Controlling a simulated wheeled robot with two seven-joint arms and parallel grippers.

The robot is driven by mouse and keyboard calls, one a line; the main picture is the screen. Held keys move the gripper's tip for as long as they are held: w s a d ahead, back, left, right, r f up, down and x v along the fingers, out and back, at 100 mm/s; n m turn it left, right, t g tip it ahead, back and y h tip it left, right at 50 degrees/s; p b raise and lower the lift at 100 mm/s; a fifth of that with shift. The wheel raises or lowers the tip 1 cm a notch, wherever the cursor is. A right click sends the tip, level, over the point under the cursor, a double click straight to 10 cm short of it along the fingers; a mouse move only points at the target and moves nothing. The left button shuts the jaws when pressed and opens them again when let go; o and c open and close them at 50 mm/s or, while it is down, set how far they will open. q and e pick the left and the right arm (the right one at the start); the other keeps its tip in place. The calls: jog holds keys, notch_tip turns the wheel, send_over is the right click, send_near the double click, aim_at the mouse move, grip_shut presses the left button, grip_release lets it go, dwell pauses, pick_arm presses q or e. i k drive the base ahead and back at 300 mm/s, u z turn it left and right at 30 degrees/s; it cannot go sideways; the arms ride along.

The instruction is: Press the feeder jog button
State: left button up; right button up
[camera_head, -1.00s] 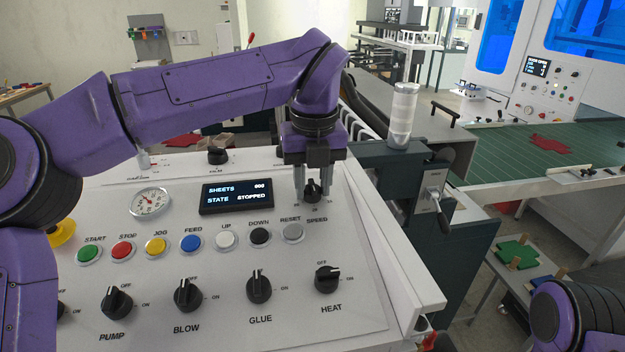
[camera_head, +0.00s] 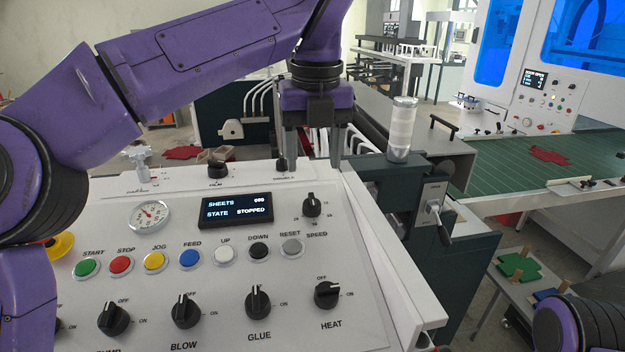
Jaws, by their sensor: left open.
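The yellow jog button (camera_head: 154,262), labelled JOG, sits in the row of buttons on the sloped white control panel (camera_head: 210,320), between the red STOP button (camera_head: 121,265) and the blue FEED button (camera_head: 190,258). My left gripper (camera_head: 313,160) is open and empty, fingers pointing down, above the panel's upper right edge. It is up and to the right of the jog button, beyond the SPEED knob (camera_head: 312,205), and apart from both. My right gripper is not in view; only part of my right arm shows at the lower right.
The display (camera_head: 236,210) reads SHEETS and STATE STOPPED. A gauge (camera_head: 150,215) and several black knobs, such as PUMP (camera_head: 113,318) and HEAT (camera_head: 327,295), stand out from the panel. A grey cylinder (camera_head: 402,130) rises to the right. A green conveyor (camera_head: 500,170) lies beyond.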

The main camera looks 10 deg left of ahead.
aim_at(154, 260)
jog(key=k, duration=1.5)
